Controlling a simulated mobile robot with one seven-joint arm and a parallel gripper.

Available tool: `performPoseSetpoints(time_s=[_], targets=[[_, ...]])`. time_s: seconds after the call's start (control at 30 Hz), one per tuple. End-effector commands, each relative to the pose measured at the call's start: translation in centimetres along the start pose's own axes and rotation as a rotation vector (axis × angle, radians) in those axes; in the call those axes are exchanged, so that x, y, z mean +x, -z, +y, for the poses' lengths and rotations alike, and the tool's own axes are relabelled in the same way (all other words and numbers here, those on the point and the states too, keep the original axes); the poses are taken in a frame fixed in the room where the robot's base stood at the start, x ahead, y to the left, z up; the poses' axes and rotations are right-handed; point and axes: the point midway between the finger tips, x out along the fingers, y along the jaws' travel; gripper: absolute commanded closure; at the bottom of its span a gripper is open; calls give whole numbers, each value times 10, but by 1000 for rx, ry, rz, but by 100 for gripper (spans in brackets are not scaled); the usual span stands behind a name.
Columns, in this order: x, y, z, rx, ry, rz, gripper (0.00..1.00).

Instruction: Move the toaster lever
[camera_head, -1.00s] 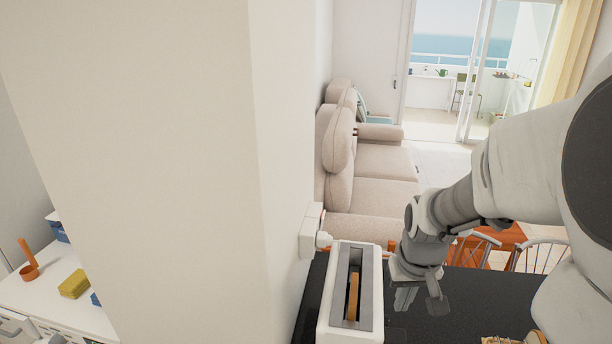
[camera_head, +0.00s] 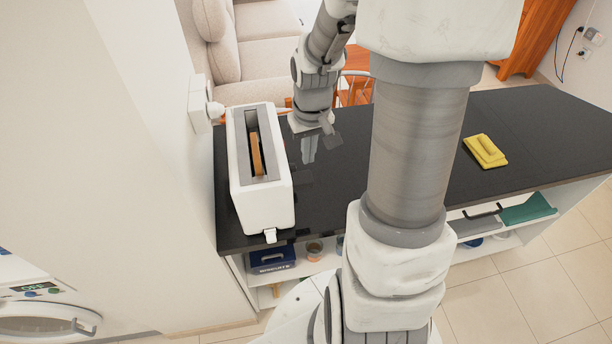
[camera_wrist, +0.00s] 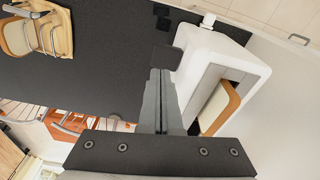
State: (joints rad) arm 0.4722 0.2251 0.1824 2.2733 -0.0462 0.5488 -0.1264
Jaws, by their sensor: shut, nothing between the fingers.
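The white toaster (camera_head: 264,203) stands at the left end of the black counter, with a brown bread slice (camera_head: 257,155) in its slot. Its small white lever (camera_head: 270,235) sticks out low on the near end. In the wrist view the toaster (camera_wrist: 205,48) is right of the fingers, and a white tab that looks like the lever (camera_wrist: 208,19) shows at its far end. My gripper (camera_head: 309,156) points down just right of the toaster's far half, away from the lever. Its fingers (camera_wrist: 160,78) are together and empty. Whether they touch the toaster's side is unclear.
A wall with a socket and plug (camera_head: 201,108) is close left of the toaster. The black counter (camera_head: 530,125) is mostly clear to the right, with a yellow item (camera_head: 485,151) on it. Shelves below hold a blue box (camera_head: 272,257).

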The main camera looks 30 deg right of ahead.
Motion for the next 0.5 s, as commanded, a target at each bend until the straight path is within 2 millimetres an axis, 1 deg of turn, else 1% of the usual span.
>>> performPoseSetpoints(time_s=[0.03,0.17,0.3,0.4,0.5], targets=[[7,0,0,0,0,0,100],[22,0,0,0,0,0,100],[41,-1,0,-1,0,0,100],[54,0,0,-1,0,0,100],[62,0,0,0,0,0,100]])
